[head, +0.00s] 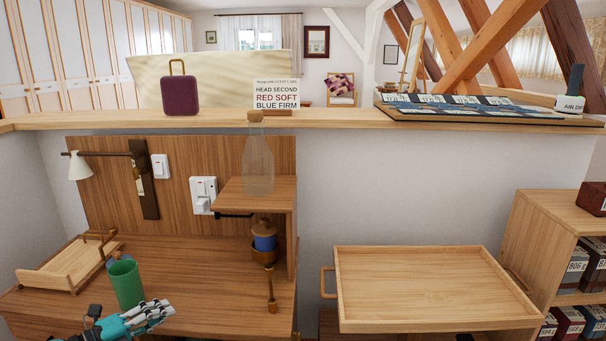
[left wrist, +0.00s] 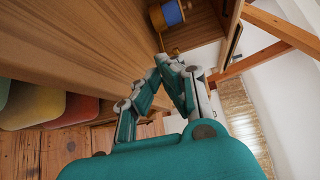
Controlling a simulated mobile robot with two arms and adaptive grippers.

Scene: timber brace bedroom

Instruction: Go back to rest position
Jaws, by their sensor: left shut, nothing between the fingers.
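My left gripper (head: 158,312) is low at the left of the head view, just right of and in front of a green cup (head: 126,284) on the wooden desk. I cannot tell whether it touches the cup. In the left wrist view its fingers (left wrist: 167,62) come together at the tips with nothing between them. My right gripper is not in view.
A wooden desk (head: 200,262) holds a small tray (head: 68,268) and a blue-banded spool (head: 264,243). A clear bottle (head: 258,165) stands on a small shelf (head: 255,204). An empty wooden tray (head: 430,285) is at the right, beside a shelf unit (head: 540,225) with boxes.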

